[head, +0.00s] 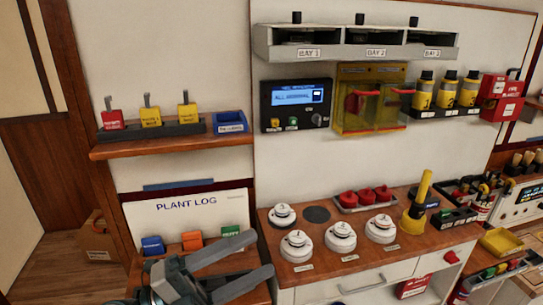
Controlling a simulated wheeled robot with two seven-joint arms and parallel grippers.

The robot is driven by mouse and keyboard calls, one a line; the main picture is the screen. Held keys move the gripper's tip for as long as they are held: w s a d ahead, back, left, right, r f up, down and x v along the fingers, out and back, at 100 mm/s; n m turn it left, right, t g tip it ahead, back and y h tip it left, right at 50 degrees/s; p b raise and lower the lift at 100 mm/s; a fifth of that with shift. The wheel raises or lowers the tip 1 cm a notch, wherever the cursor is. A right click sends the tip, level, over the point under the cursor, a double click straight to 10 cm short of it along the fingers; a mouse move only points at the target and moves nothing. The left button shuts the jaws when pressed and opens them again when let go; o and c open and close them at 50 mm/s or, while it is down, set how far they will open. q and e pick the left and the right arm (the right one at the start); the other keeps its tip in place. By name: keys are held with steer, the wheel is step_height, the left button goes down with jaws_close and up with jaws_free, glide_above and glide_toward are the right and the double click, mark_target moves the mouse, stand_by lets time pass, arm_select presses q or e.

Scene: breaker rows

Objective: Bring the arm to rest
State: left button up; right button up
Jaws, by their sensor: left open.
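My left gripper (263,252) comes in at the bottom of the head view, left of the middle. Its two grey fingers are apart and point to the right, with nothing between them. It is in front of the lower wooden shelf with the plant log board (188,208), and its fingertips are near the left end of the wooden counter (283,253). It partly hides the shelf's front. I cannot tell whether it touches anything. My right gripper is not in view.
White round detectors (340,236) stand on the counter, right of my gripper. A yellow-handled tool (419,198) stands upright beyond them. Blue, orange and green blocks (191,240) sit just behind the gripper. An upper shelf (155,147) holds tagged padlocks. Open floor (60,262) lies at left.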

arm_select(q)
steer(key=w+a+f+n+t+y, duration=0.2)
steer(key=w+a+n+t+y, duration=0.4)
steer(key=a+n+t+y, duration=0.95)
steer(key=s+a+f+n+g+y, duration=0.1)
steer(key=a+f+n+g+y, duration=0.2)
steer(key=f+n, duration=0.4)
steer(key=s+a+f+n+g+y, duration=0.1)
steer(key=a+f+n+g+y, duration=0.25)
steer(key=f, duration=0.65)
steer(key=s+d+f+n+g+h, duration=0.3)
steer(key=s+f+g, duration=1)
steer(key=s+f, duration=1)
steer(key=s+f+g+y, duration=0.1)
steer(key=s+f, duration=0.1)
steer(key=f, duration=1.1)
steer(key=s+f, duration=0.2)
steer(key=f, duration=1.2)
steer(key=s+a+f+g, duration=0.1)
steer(key=s+a+f, duration=0.1)
steer(key=s+f, duration=1.4)
steer(key=shift+s+a+f, duration=0.2)
steer(key=shift+s+a, duration=0.1)
steer(key=shift+s, duration=0.25)
